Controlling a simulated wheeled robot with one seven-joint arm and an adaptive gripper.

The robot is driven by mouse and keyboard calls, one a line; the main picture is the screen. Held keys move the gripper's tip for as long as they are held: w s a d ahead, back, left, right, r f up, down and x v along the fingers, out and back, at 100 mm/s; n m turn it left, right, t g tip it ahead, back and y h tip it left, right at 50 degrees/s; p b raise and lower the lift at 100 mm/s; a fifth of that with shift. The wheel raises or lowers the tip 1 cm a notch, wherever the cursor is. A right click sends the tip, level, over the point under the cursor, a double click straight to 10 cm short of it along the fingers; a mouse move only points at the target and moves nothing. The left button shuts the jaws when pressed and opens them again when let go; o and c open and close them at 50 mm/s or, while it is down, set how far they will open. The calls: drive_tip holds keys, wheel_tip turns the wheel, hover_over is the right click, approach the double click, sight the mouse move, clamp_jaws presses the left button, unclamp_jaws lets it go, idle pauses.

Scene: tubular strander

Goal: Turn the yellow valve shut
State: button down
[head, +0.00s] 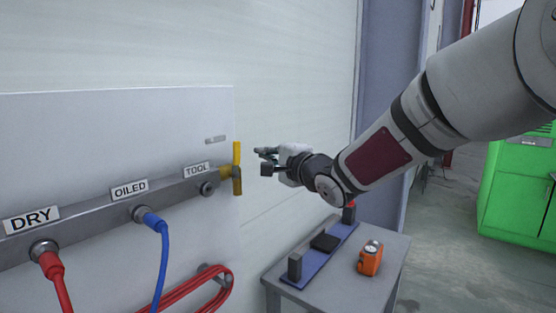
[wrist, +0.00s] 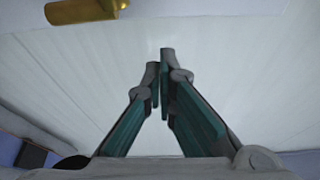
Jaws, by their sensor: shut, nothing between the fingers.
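The yellow valve (head: 237,168) sits at the right end of a grey manifold bar on the wall, by the TOOL label. Its handle stands upright, across the line of the bar. In the wrist view a yellow-brass part of the valve (wrist: 85,11) shows at the top left, cut off by the frame edge. My gripper (head: 260,158) is just right of the valve handle, apart from it, at about the same height. In the wrist view my gripper (wrist: 161,62) has its fingertips together with nothing between them, pointing at bare white wall.
The manifold bar (head: 90,215) carries a red hose (head: 55,275) at DRY and a blue hose (head: 163,260) at OILED. A coiled red hose (head: 205,290) hangs below. A small grey table (head: 335,290) bears a blue fixture and an orange device (head: 370,260). A green cabinet (head: 515,195) stands far right.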

sight(236, 161)
drive_tip(key=shift+s+a+r+p, duration=0.1)
drive_tip(key=shift+s+a+p, duration=0.3)
drive_tip(key=shift+s+a, duration=0.95)
drive_tip(key=shift+s+a+r+p, duration=0.15)
drive_tip(key=shift+s+a+p, duration=0.3)
drive_tip(key=shift+a, duration=0.05)
